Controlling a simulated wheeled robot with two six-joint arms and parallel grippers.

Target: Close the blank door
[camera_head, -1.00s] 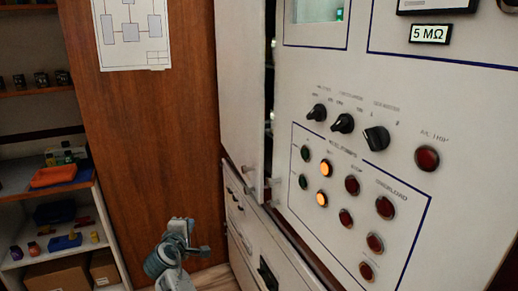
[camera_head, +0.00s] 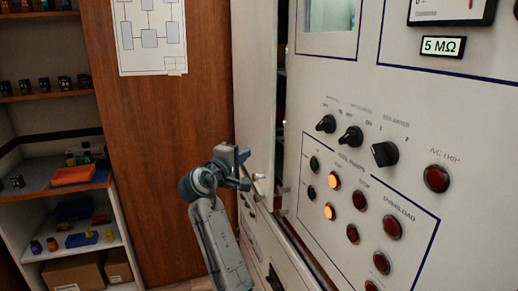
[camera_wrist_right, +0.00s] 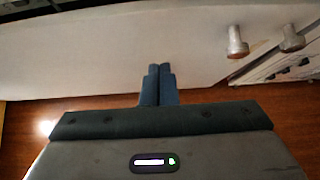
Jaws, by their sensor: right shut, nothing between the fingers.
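The blank door (camera_head: 252,80) is a plain white panel left of the control panel in the head view. It stands ajar, with a dark gap along its right edge. My right gripper (camera_head: 244,160) is at the door's lower part, just left of the knob. In the right wrist view its fingers (camera_wrist_right: 158,78) are shut and empty, pointing at the white door face (camera_wrist_right: 110,55); contact is unclear. The knob (camera_wrist_right: 237,42) shows to their right. My left gripper is not in view.
The white control panel (camera_head: 400,110) with dials, lamps and buttons fills the right. White lower fronts (camera_head: 262,235) lie below the door. A wooden wall (camera_head: 150,130) with a diagram sheet (camera_head: 150,35) and shelves (camera_head: 55,190) with small items are at the left.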

